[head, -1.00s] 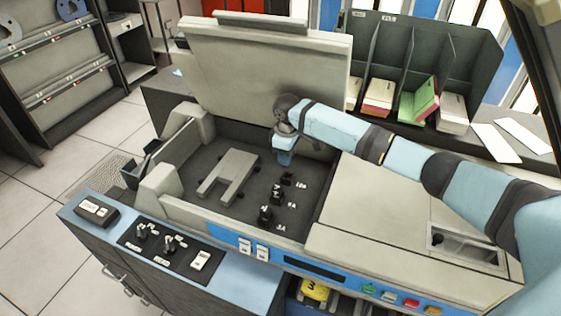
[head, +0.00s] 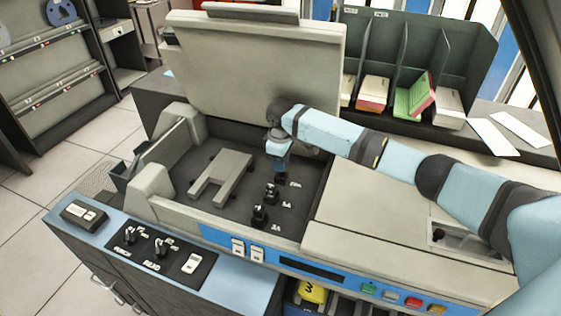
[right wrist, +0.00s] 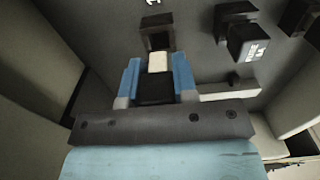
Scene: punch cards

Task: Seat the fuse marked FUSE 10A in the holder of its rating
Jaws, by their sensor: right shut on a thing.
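My right gripper (head: 279,163) points down into the open bay of the machine. In the right wrist view its two blue fingers (right wrist: 158,88) are shut on a fuse (right wrist: 159,63) with a pale end and a dark body; its marking is not readable. The fuse's pale end is at the dark square holder (right wrist: 157,35), the far one in the row, beside a label that looks like 10A (head: 295,184). I cannot tell whether the end is inside it. Holders marked 5A (head: 271,194) and 3A (head: 260,215) stand nearer, with dark pieces in them. My left gripper is out of view.
The raised lid (head: 255,70) stands behind the bay. The bay's right wall and pale top cover (head: 390,220) are close to my right arm. Switches (head: 155,247) line the front left.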

